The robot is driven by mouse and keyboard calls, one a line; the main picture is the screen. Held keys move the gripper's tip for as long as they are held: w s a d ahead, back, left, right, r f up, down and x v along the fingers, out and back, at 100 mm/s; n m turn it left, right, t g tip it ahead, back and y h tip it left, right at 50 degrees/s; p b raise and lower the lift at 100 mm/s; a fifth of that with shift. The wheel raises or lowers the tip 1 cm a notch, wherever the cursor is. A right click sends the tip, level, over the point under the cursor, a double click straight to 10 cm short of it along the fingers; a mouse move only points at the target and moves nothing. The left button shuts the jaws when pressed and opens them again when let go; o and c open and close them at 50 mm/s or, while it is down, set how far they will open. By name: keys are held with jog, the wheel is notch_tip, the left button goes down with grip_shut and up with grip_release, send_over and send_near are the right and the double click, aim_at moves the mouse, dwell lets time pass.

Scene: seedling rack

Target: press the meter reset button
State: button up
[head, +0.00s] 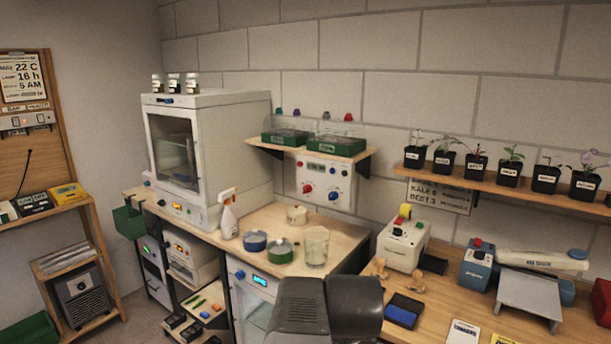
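I cannot tell which device is the meter, and no reset button can be made out by a label. A white wall panel (325,180) below the small shelf carries red and blue knobs and small buttons. Dark grey links of my arm fill the bottom middle. My gripper does not show.
A white cabinet (205,140) stands on the left bench. A spray bottle (228,215), green and blue tins and a clear beaker (316,247) stand near the bench front. Potted seedlings line the right shelf (500,186). A grey stand (530,294) is on the right bench.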

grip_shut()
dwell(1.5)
